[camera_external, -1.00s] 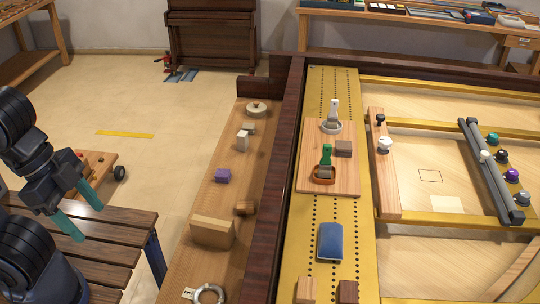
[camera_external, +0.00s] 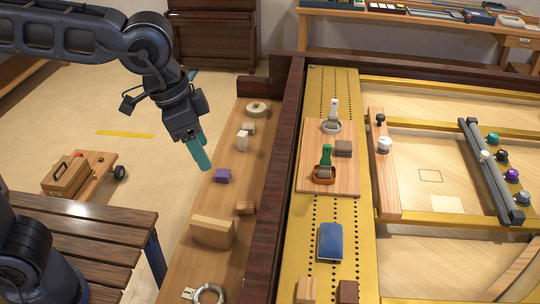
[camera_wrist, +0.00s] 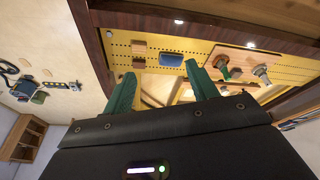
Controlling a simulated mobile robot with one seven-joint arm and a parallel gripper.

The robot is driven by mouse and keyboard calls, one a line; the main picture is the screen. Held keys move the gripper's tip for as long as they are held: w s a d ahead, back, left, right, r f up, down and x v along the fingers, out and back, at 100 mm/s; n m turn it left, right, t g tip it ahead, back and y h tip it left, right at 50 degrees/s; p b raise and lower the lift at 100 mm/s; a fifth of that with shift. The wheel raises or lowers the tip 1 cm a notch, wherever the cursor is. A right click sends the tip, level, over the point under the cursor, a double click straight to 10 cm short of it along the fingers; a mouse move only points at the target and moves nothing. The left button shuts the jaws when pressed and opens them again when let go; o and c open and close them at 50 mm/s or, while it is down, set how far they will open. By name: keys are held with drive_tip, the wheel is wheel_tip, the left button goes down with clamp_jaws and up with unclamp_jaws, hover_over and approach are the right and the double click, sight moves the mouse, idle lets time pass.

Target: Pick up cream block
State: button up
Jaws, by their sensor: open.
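A small cream block (camera_external: 242,141) stands upright on the long wooden ledge in the external view, behind the purple block and in front of a small tan block. My gripper (camera_external: 202,157) is open and empty, with its teal fingers pointing down above the left side of the ledge. It is in the air, left of the cream block and apart from it. In the wrist view my open fingers (camera_wrist: 160,70) have nothing between them. I cannot make out the cream block there.
The ledge (camera_external: 228,188) also holds a purple block (camera_external: 222,176), a large tan block (camera_external: 212,232), a small brown block (camera_external: 245,208) and rings. A dark raised rail (camera_external: 281,160) runs along its right. A slatted bench (camera_external: 90,235) stands at left.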

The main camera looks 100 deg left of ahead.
drive_tip(key=w+a+f+n, duration=0.1)
drive_tip(key=w+a+n, duration=0.1)
drive_tip(key=w+a, duration=0.7)
drive_tip(key=w+a+f+n+g, duration=0.1)
drive_tip(key=a+f, duration=0.3)
drive_tip(key=a, duration=0.6)
drive_tip(key=w+a+f+n, duration=0.1)
drive_tip(key=a+f+n, duration=0.15)
drive_tip(key=a, duration=0.85)
drive_tip(key=a+f+n+g, duration=0.1)
drive_tip(key=a+f, duration=0.4)
drive_tip(key=a, duration=0.5)
drive_tip(key=n+g, duration=0.1)
drive_tip(key=n, duration=0.4)
hover_over(242, 133)
drive_tip(key=shift+h, duration=0.4)
drive_tip(key=f, duration=2.9)
drive_tip(key=shift+w+f, duration=0.1)
drive_tip(key=shift+w, duration=0.15)
drive_tip(key=shift+s+f, duration=0.1)
drive_tip(key=shift+f, duration=0.4)
wheel_tip(242, 133, down, 10)
drive_tip(key=shift+s+r, duration=0.1)
